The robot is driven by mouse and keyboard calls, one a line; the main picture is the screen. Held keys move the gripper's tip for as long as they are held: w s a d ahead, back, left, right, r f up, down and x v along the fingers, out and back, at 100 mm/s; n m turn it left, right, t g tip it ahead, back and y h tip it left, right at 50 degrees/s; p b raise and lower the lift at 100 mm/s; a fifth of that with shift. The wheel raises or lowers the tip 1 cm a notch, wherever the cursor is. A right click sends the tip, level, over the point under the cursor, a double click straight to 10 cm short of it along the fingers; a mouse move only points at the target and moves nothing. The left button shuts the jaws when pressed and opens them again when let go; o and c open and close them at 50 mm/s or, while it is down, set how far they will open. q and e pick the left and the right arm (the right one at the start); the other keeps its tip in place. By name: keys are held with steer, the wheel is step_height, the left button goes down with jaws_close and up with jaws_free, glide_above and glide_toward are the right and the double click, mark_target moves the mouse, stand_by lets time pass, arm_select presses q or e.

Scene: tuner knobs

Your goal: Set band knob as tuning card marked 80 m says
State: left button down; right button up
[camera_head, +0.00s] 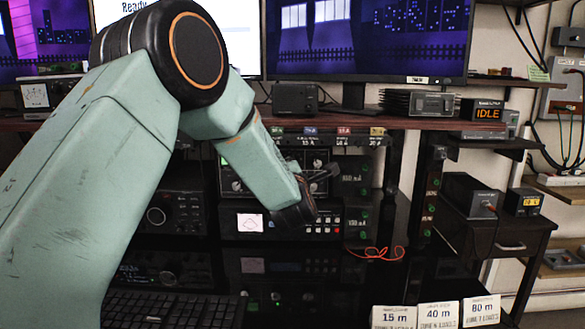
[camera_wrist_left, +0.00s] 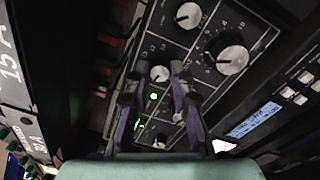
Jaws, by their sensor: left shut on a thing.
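The tuner (camera_head: 233,172) sits in the rack under the shelf, partly hidden by my left arm. Its dark face (camera_wrist_left: 208,28) fills the left wrist view, with several silver-capped knobs. My left gripper (camera_head: 322,183) is at the tuner's right side. In the left wrist view its fingers (camera_wrist_left: 160,72) are closed on a small silver-capped knob (camera_wrist_left: 160,75). A larger knob (camera_wrist_left: 231,59) with a numbered scale is to the right, and another knob (camera_wrist_left: 188,15) is above. I cannot read which is the band knob. The card marked 80 m (camera_head: 481,311) stands at the bottom right. My right gripper is not in view.
Cards marked 40 m (camera_head: 438,315) and 15 m (camera_head: 394,317) stand left of the 80 m card. A unit with a lit display (camera_head: 251,223) lies below the tuner. A keyboard (camera_head: 160,309) is at the front.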

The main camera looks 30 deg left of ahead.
arm_select(q)
steer(key=c, duration=1.2)
jaws_free()
steer(key=shift+o, duration=0.2)
steer(key=v, duration=1.2)
